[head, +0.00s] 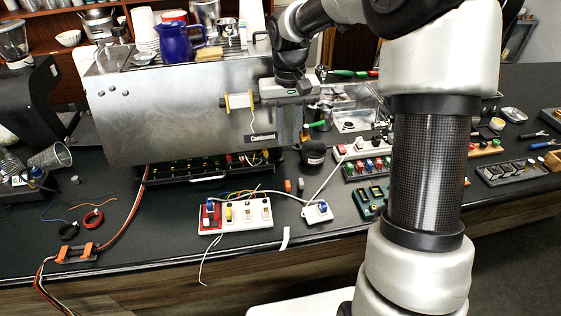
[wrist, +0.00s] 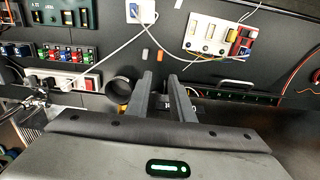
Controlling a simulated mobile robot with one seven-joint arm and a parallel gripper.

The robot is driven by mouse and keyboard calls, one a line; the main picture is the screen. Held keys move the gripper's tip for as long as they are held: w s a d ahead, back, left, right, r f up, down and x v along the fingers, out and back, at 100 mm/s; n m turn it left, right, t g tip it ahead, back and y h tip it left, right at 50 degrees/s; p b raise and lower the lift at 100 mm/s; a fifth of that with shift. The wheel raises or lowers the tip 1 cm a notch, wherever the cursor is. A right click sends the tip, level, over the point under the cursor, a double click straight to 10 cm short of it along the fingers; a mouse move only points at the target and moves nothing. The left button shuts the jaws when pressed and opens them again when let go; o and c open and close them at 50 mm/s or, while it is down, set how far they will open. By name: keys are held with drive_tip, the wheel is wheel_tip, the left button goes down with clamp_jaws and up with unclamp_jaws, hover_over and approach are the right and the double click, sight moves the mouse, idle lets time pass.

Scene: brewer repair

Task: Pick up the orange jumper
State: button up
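The orange jumper (head: 288,186) appears to be the small upright orange piece on the dark worktop, in front of the brewer. It also shows in the wrist view (wrist: 160,54), just beyond my fingertips. A similar small grey piece (head: 300,184) stands close beside it, also visible in the wrist view (wrist: 145,54). My gripper (wrist: 160,75) is open, with two grey fingers apart and nothing seen between them. It is above the worktop near the brewer's front right corner, not touching the jumper. In the head view the fingertips are hard to make out.
The steel brewer (head: 190,115) stands behind the jumper. A dark round cup (head: 313,153) is just behind it. A white switch board (head: 236,214) lies front left, a white cabled module (head: 318,211) front right. A power strip (head: 362,147) and coloured terminals lie to the right.

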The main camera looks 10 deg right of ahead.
hover_over(288, 183)
drive_tip(key=f, duration=1.2)
drive_tip(key=shift+w+a+f+p, duration=0.15)
drive_tip(key=shift+w+p, duration=0.05)
drive_tip(key=shift+p, duration=0.1)
drive_tip(key=shift+s+f+p, duration=0.2)
drive_tip(key=shift+f+p, duration=0.15)
drive_tip(key=shift+f, duration=2.35)
drive_tip(key=shift+c, duration=0.4)
clamp_jaws()
